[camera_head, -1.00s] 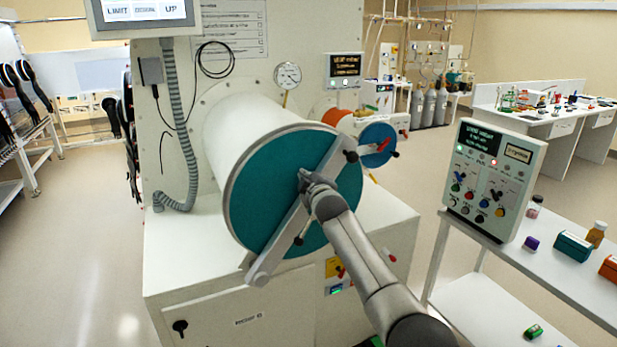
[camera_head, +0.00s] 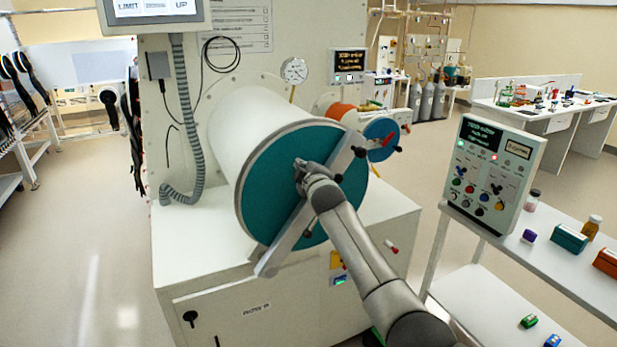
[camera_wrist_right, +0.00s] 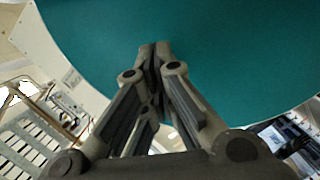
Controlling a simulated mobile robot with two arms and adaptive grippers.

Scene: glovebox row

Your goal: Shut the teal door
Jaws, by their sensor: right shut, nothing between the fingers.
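The teal door (camera_head: 262,185) is a large round disc at the near end of the big white cylinder (camera_head: 232,118). It lies at or close against the cylinder's mouth; I cannot tell whether a thin gap remains. A grey bar (camera_head: 285,237) crosses its face diagonally. My right gripper (camera_head: 301,168) is shut and empty, its fingertips at the door's face near the middle, beside the bar. In the right wrist view, the shut fingertips (camera_wrist_right: 155,48) point at the teal surface (camera_wrist_right: 225,45); contact is not clear. My left gripper is out of view.
A smaller cylinder with a blue disc (camera_head: 380,140) and red handle sits just right of the door. A control panel (camera_head: 492,172) stands on a white side table (camera_head: 540,262) at right. A ribbed grey hose (camera_head: 183,125) hangs at left. The floor at left is clear.

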